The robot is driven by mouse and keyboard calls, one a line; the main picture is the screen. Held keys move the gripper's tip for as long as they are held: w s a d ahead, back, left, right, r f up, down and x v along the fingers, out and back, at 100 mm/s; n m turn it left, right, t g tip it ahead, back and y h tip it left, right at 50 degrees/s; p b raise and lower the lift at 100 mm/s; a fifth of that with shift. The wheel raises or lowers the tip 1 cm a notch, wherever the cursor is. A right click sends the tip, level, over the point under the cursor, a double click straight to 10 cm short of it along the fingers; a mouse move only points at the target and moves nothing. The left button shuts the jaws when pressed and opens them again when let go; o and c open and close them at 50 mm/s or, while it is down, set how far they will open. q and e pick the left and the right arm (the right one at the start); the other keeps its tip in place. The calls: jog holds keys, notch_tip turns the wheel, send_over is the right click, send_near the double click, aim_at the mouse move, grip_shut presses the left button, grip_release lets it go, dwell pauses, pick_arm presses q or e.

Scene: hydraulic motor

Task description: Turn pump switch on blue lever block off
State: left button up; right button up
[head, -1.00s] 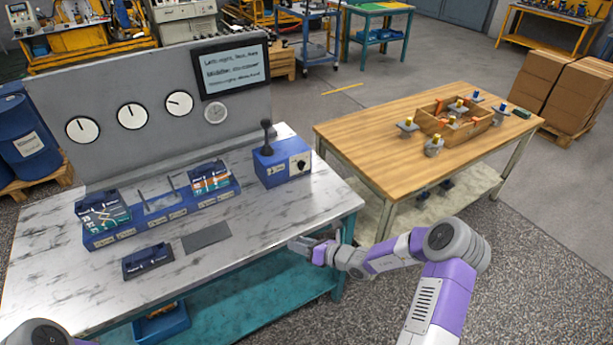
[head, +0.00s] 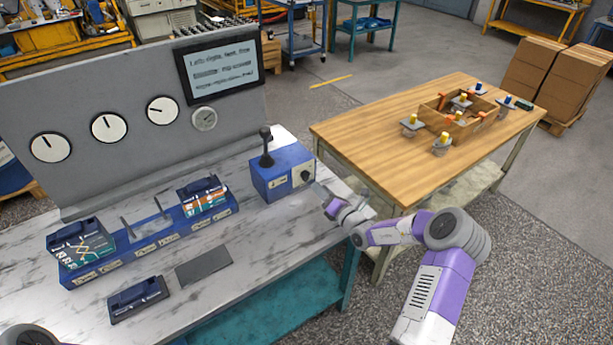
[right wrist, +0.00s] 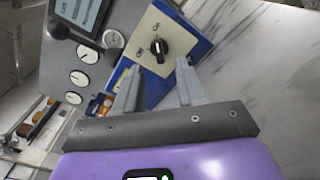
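The blue lever block (head: 282,172) stands at the right end of the marble-topped bench, with a black lever (head: 266,146) upright on its top. The black pump switch (head: 304,176) is a knob on its pale right-hand face. My right gripper (head: 318,191) is close in front of that face. It also shows in the right wrist view (right wrist: 157,78), its two fingers apart and empty, short of the knob. My left gripper is not visible; only a bit of my left arm shows at bottom left.
A blue rack (head: 150,240) with modules and a loose dark module (head: 138,299) lie on the bench. A grey panel (head: 95,95) with several gauges and a screen (head: 219,69) stands behind. A wooden table (head: 375,128) with a parts tray is at right.

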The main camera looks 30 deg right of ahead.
aim_at(309, 177)
jog(key=shift+w+a+r+b, duration=0.1)
jog(key=shift+w+b, duration=0.15)
jog(key=shift+w, duration=0.75)
jog(key=shift+w+a+f+b, duration=0.1)
jog(key=shift+w+b, duration=0.2)
jog(key=shift+w, duration=0.65)
jog(key=shift+w+a+r+b, duration=0.1)
jog(key=shift+w+b, duration=0.15)
jog(key=shift+w, duration=0.75)
grip_shut()
